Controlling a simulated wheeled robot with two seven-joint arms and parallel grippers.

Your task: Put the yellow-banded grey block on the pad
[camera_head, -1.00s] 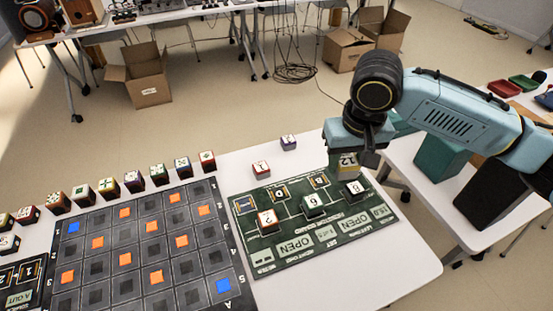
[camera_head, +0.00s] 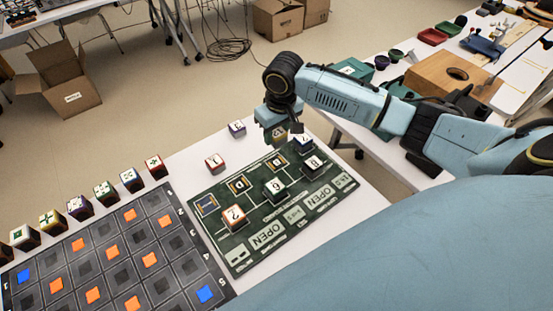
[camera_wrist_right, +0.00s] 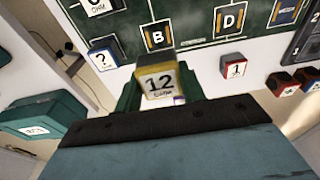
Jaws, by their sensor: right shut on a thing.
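My right gripper (camera_head: 278,130) is shut on the yellow-banded grey block (camera_wrist_right: 160,86), which has a white top marked 12. In the wrist view the block sits between the green fingers. In the head view the fingers mostly hide it, near the far edge of a dark green board (camera_head: 215,232). My left gripper is not in view.
Blocks marked ? (camera_head: 234,218), 6 (camera_head: 275,190) and 8 (camera_head: 312,166) stand on the board. A blue-sided block (camera_head: 303,144) stands close to the gripper. Block 1 (camera_head: 215,162) and another block (camera_head: 237,129) stand behind the board. A gridded mat (camera_head: 185,265) lies to the left.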

